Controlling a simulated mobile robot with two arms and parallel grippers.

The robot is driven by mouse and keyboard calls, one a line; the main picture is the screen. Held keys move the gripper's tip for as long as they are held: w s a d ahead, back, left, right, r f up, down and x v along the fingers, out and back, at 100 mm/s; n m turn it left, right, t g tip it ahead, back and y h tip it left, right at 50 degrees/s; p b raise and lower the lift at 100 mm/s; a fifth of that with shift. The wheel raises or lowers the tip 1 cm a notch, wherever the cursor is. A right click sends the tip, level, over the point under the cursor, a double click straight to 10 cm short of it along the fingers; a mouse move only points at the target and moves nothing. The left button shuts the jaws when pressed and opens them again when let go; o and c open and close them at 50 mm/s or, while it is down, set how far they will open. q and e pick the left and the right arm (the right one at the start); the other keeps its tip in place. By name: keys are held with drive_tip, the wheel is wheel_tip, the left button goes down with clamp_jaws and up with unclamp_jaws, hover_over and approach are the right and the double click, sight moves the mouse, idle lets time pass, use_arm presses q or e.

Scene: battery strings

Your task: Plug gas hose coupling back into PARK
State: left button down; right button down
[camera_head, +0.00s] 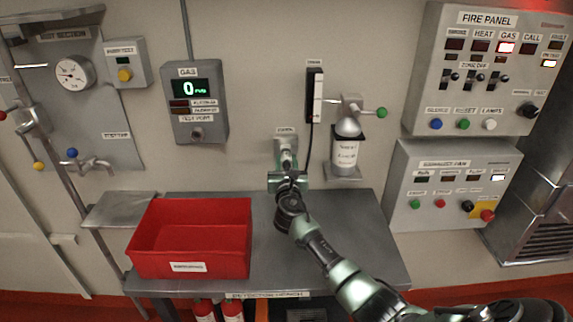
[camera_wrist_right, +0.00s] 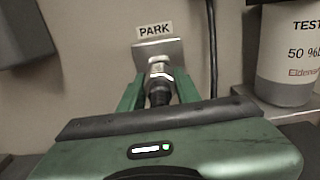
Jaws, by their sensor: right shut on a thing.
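The PARK plate (camera_wrist_right: 172,46) is a metal bracket on the wall under a PARK label (camera_wrist_right: 155,29). It also shows in the head view (camera_head: 286,141) above the bench. The gas hose coupling (camera_wrist_right: 158,92), with a dark body, lines up with a metal fitting at the plate. I cannot tell how deep it sits. My right gripper (camera_wrist_right: 158,98) is shut on the coupling, one green finger on each side; in the head view the gripper (camera_head: 288,178) is just below the plate. My left gripper is not in view.
A red bin (camera_head: 190,240) stands on the left of the grey bench (camera_head: 345,225). A test gas cylinder (camera_head: 347,143) is on a wall bracket right of the plate. A black hose (camera_head: 307,142) hangs beside it. The gas meter (camera_head: 195,105) is at upper left.

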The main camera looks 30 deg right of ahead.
drive_tip(key=shift+w+d, duration=0.15)
drive_tip(key=shift+w, duration=0.05)
drive_tip(key=c, duration=0.9)
unclamp_jaws()
drive_tip(key=shift+s, duration=0.15)
drive_tip(key=shift+s+a+f, duration=0.1)
drive_tip(key=shift+s+a, duration=0.2)
drive_tip(key=v, duration=0.6)
drive_tip(key=shift+s+a, duration=0.2)
drive_tip(key=shift+s, duration=0.1)
